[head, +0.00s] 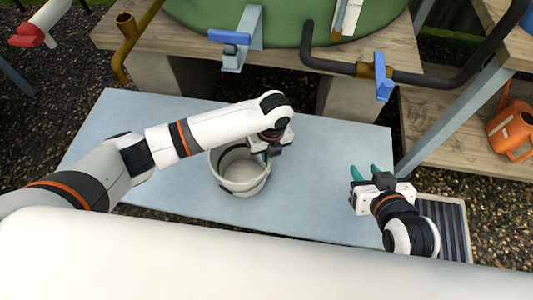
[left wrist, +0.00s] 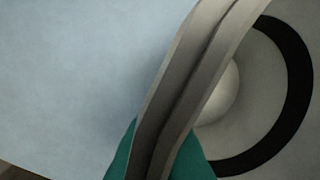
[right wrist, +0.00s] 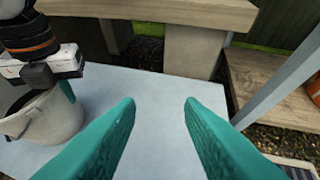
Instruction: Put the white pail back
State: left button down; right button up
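The white pail (head: 240,180) stands upright on the pale blue-grey table (head: 155,115), near its middle. My left gripper (head: 267,156) is at the pail's right-hand rim. In the left wrist view the pail's wall (left wrist: 208,55) runs between the two teal fingers, one on each side and pressed close to it. The pail's inside, with a dark ring, shows to the right there. My right gripper (head: 365,171) is open and empty above the right part of the table; its teal fingers are wide apart in the right wrist view (right wrist: 158,108). The pail (right wrist: 50,118) shows at left there.
Behind the table is a wooden bench (head: 285,57) with a green round tank (head: 285,20), pipes and blue-handled taps. A blue-grey post (head: 455,115) rises at the right. An orange watering can (head: 512,125) stands on a wooden shelf. The table's left part is clear.

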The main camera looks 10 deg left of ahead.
pick_arm(q)
jog(key=shift+f, duration=0.1)
jog(key=c, duration=1.7)
grip_release()
